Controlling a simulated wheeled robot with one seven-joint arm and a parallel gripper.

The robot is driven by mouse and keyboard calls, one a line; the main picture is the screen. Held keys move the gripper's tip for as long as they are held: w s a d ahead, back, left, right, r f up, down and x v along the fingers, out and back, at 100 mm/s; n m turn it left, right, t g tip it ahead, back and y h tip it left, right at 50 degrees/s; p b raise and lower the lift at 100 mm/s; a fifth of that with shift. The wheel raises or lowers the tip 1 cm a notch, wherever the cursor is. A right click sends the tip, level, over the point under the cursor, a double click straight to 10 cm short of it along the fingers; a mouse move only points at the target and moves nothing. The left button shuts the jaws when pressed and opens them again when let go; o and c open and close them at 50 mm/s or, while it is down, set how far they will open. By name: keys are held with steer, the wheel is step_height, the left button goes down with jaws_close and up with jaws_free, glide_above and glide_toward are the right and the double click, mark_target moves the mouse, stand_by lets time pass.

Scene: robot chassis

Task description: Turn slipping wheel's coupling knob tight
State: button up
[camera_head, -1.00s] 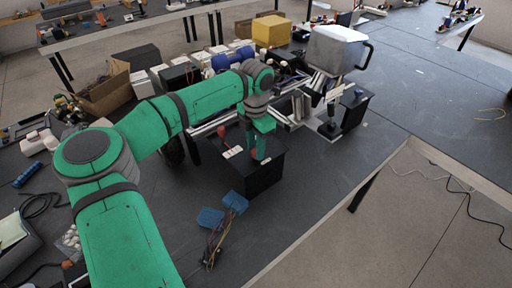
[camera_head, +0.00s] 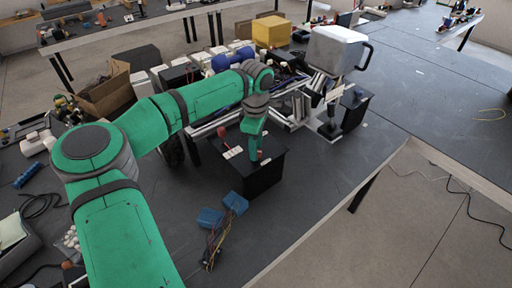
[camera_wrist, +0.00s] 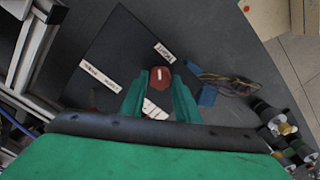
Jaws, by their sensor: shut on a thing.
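A black box (camera_head: 262,182) stands on the dark table, with white labels on its top. A red knob (camera_wrist: 160,76) with a pale mark sits on the box top in the wrist view; in the head view it shows only as a small red patch (camera_head: 259,155) below my fingers. My gripper (camera_wrist: 160,84) reaches down onto it, with one green finger on each side, shut on the knob. Another red knob-like piece (camera_head: 221,131) shows at the box's far left.
Blue blocks with loose wires (camera_head: 235,203) lie just in front of the box. A metal frame (camera_head: 300,108) and a white canister with a handle (camera_head: 338,50) stand behind and to the right.

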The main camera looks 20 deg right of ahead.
steer(key=shift+w+m, duration=0.1)
steer(key=shift+m, duration=1.4)
steer(key=o, duration=1)
steer(key=shift+o, duration=0.2)
steer(key=shift+r, duration=0.1)
step_height(320, 180, up, 11)
steer(key=shift+f, duration=0.2)
